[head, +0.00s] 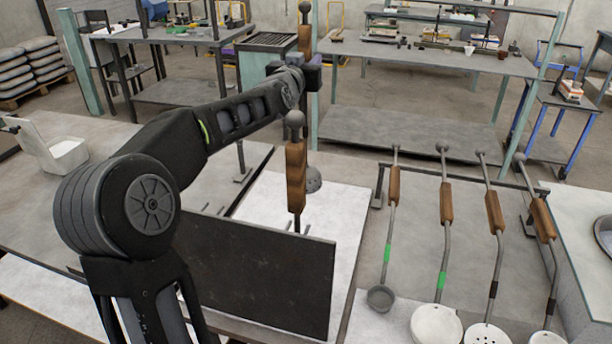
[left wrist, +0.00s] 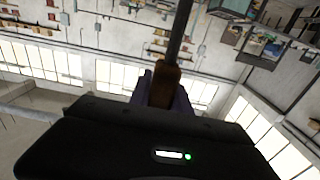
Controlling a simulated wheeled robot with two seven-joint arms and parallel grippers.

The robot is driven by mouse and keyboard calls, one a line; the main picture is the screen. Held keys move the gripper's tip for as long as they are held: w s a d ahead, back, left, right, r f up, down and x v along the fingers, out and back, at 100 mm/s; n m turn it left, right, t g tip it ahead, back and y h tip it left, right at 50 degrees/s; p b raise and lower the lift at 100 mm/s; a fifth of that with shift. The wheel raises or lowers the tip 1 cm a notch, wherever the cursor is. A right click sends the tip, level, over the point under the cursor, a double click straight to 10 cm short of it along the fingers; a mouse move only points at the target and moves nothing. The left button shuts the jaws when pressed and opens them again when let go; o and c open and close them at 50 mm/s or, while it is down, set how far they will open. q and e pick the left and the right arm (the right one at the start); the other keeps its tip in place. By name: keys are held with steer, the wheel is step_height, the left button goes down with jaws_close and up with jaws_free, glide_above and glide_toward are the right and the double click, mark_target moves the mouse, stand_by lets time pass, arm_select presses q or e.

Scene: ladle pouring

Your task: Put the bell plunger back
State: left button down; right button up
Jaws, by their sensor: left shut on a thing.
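My left gripper (head: 309,72) is shut on the wooden handle (head: 304,40) of a long tool, with a ball at its top end. Its shaft runs down from the gripper to a grey perforated bell (head: 313,181), partly hidden behind a nearer handle; this looks like the bell plunger. The left wrist view shows the handle (left wrist: 166,82) between the purple fingers, with a dark rod beyond. The nearer tool (head: 296,172) has a wooden handle and grey ball and stands upright behind a dark panel (head: 260,275), its lower end hidden. My right gripper is not in view.
A rack on the right holds several long-handled tools, among them a grey cup ladle (head: 380,298) and a white ladle (head: 436,326). A white surface (head: 345,215) lies around the panel, with small pegs near it. A grey table (head: 435,62) stands further back.

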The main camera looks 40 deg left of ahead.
mark_target(306, 103)
arm_select(q)
steer(key=shift+f, duration=2.75)
steer(key=shift+f, duration=1.95)
steer(key=c, duration=1.2)
jaws_free()
steer(key=shift+f, duration=0.2)
